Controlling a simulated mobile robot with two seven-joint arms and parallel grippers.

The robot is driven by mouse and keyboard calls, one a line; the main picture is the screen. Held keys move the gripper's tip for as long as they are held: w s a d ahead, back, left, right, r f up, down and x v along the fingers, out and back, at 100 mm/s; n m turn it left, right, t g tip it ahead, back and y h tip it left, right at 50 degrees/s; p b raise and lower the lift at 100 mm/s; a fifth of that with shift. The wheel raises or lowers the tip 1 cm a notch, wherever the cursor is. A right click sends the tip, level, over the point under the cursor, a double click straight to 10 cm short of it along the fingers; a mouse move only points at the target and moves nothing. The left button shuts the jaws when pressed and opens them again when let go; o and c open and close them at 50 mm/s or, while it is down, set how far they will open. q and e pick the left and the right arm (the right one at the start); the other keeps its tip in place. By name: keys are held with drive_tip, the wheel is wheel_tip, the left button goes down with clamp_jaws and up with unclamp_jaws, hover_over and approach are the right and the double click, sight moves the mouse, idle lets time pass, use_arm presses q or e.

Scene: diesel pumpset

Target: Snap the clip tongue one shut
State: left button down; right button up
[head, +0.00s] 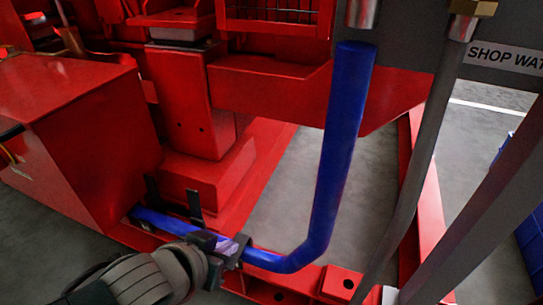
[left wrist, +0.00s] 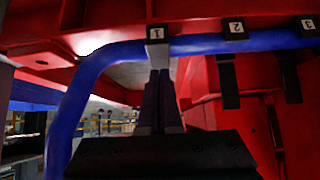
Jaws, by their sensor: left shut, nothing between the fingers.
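A blue hose (head: 340,140) comes down and bends left along the red base frame. In the left wrist view the blue hose (left wrist: 195,46) runs through black clips numbered 1 (left wrist: 156,33), 2 (left wrist: 235,30) and 3 (left wrist: 308,24). Black tongues hang from clip 2 (left wrist: 230,92) and clip 3 (left wrist: 290,76), standing clear of the hose. My left gripper (head: 232,248) is shut and empty, its fingertips (left wrist: 159,72) right at clip 1. The fingers and a pale piece above them cover clip 1's tongue, so I cannot tell its position. My right gripper is out of view.
A large red box (head: 75,130) stands left of the clips, close to my left arm. A grey hose (head: 425,140) hangs to the right from a brass fitting (head: 473,7). Grey floor (head: 315,190) shows inside the red frame.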

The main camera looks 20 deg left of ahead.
use_arm(q)
drive_tip(key=shift+r, duration=0.1)
wheel_tip(320, 180, up, 5)
drive_tip(key=p, duration=0.5)
drive_tip(key=shift+a+r+p, duration=0.1)
drive_tip(key=shift+p, duration=0.2)
drive_tip(key=s+f, duration=0.4)
drive_tip(key=s, duration=0.5)
drive_tip(key=shift+s+f+b, duration=0.25)
drive_tip(key=shift+f+b, duration=0.05)
drive_tip(key=shift+f, duration=0.05)
drive_tip(key=shift+a, duration=0.1)
